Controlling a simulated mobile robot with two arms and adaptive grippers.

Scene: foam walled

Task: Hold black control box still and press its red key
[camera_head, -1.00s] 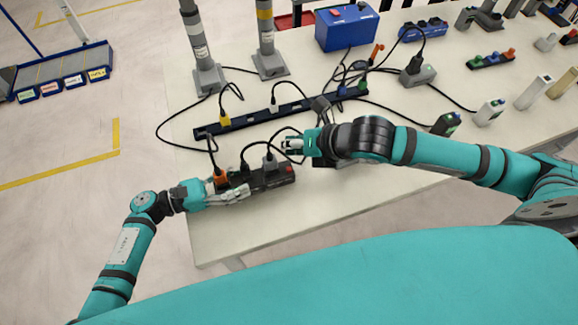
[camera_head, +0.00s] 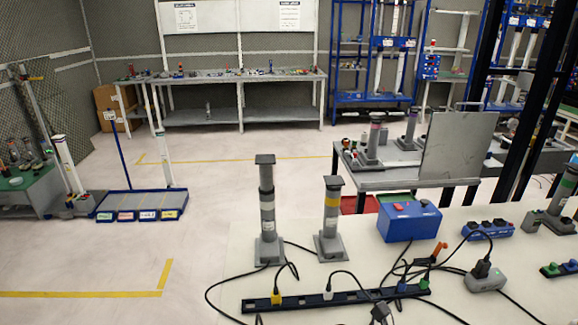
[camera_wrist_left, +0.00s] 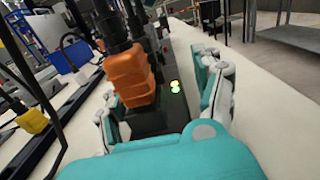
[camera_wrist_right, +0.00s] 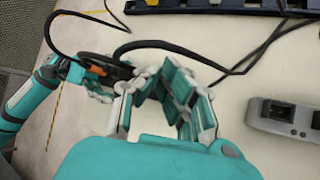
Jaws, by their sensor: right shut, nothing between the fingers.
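The black control box (camera_wrist_left: 150,121) shows in the left wrist view, with an orange plug (camera_wrist_left: 128,77) standing in it and a small lit lamp beside the plug. My left gripper (camera_wrist_left: 165,100) has a finger on each side of the box's near end. Whether both fingers press on it is unclear. In the right wrist view my right gripper (camera_wrist_right: 163,82) is shut and empty, with the left gripper (camera_wrist_right: 98,92) and orange plug beyond it to the left. Neither gripper shows in the head view.
A grey socket block (camera_wrist_right: 285,117) lies right of my right gripper. Cables run close by that gripper.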

